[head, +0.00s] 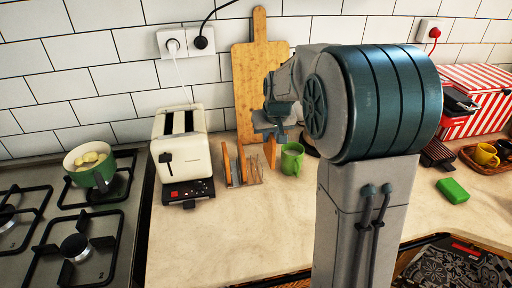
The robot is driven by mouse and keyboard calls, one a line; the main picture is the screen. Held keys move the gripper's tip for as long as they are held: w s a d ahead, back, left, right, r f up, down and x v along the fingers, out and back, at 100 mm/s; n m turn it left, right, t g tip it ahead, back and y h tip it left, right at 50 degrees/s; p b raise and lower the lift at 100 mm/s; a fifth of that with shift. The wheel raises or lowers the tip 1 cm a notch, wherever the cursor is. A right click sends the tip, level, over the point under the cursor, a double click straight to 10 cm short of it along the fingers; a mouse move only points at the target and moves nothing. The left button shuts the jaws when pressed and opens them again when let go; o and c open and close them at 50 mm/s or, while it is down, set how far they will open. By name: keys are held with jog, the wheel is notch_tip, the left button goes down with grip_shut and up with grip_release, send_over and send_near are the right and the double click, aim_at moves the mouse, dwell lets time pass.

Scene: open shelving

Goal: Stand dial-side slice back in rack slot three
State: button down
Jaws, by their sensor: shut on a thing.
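A cream toaster (183,152) stands on the counter, its two top slots dark, with a dark lever and a black base with a red patch at the front. The wire toast rack (253,178) is right of it. A brown slice (227,164) stands upright at the rack's left side, and another (241,160) stands just right of it. My gripper (269,133) is above the rack's right end, shut on a brown slice (271,152) that hangs upright below it. Whether this slice's lower edge touches the rack cannot be told. My arm hides the area to the right.
A green mug (291,158) stands close to the right of the held slice. A wooden board (257,75) leans on the wall behind. A stove with a green pot (92,171) is at left. The front counter is clear. A green block (452,191) lies at right.

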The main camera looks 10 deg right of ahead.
jog(key=shift+w+a+f+p, duration=0.2)
jog(key=shift+w+a+f, duration=0.4)
jog(key=shift+f, duration=0.55)
jog(key=shift+w+a+f+p, duration=0.2)
jog(key=shift+w+a+f, duration=0.35)
jog(key=shift+f, duration=0.6)
jog(key=shift+w+a+f+p, duration=0.2)
jog(key=shift+w+a+f, duration=0.35)
jog(key=shift+f, duration=0.6)
jog(key=shift+w+d+f, duration=0.1)
jog(key=c, duration=1.5)
grip_release()
jog(key=v, duration=1.1)
jog(key=shift+g, duration=0.7)
jog(key=s, duration=0.9)
jog(key=s+f, duration=0.1)
jog(key=s, duration=1.7)
jog(key=shift+s+f+b, duration=0.15)
jog(key=shift+s+b, duration=0.25)
